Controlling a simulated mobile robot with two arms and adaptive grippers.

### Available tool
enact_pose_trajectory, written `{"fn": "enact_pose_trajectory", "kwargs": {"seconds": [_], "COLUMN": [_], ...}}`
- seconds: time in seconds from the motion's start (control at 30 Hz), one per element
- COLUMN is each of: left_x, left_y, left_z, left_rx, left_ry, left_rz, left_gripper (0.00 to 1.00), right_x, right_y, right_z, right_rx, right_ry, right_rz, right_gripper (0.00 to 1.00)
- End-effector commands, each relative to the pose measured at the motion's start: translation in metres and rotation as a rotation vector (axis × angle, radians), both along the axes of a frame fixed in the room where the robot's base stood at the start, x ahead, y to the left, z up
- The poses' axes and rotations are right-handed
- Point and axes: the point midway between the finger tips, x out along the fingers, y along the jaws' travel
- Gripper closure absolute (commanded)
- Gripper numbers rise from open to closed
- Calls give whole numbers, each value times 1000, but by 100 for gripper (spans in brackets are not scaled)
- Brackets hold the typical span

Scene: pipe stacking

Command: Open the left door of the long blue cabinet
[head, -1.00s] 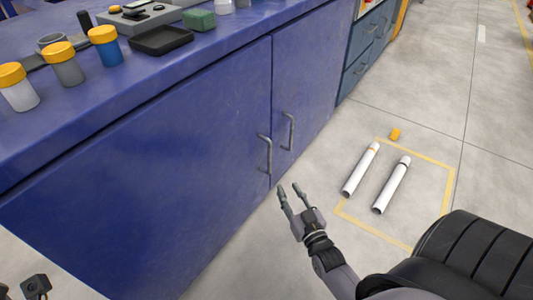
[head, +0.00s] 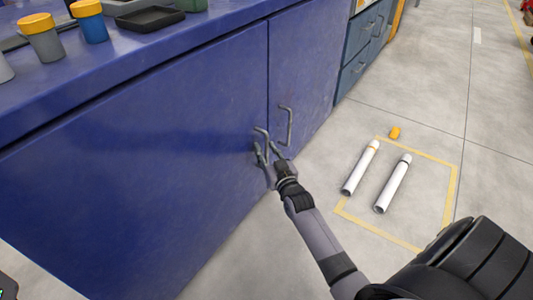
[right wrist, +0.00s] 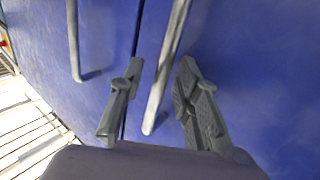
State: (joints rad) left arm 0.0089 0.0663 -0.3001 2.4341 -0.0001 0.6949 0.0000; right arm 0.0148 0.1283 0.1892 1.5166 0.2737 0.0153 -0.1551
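The long blue cabinet has a left door (head: 150,150) and a right door (head: 302,75), both shut, with a dark seam between them. The left door's grey bar handle (head: 260,130) stands near the seam. The right door's handle (head: 289,124) is just to its right. My right gripper (head: 266,148) is at the left handle with its fingers spread. In the right wrist view the left handle (right wrist: 172,45) runs between the two open fingers (right wrist: 161,70), with a gap on each side. The right door's handle (right wrist: 74,40) is outside the fingers. My left gripper's fingers do not show.
Jars with yellow lids (head: 89,22) and a black tray (head: 152,19) stand on the cabinet top. Two white pipes (head: 361,168) (head: 393,184) lie inside a yellow floor outline, near an orange piece (head: 394,133). Grey floor in front of the cabinet is otherwise clear.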

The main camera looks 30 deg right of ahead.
Motion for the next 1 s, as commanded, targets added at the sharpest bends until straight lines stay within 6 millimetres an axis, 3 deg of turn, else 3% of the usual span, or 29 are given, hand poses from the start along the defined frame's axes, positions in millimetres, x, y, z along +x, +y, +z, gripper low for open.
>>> {"fn": "enact_pose_trajectory", "kwargs": {"seconds": [0.23,0.67,1.0], "left_x": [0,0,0], "left_y": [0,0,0], "left_z": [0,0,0], "left_rx": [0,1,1], "left_ry": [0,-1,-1], "left_rz": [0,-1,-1], "left_gripper": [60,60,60], "right_x": [0,0,0], "right_y": [0,0,0], "right_z": [0,0,0], "right_rx": [0,0,0], "right_ry": [0,0,0], "right_rz": [0,0,0], "right_gripper": [71,100,100]}}
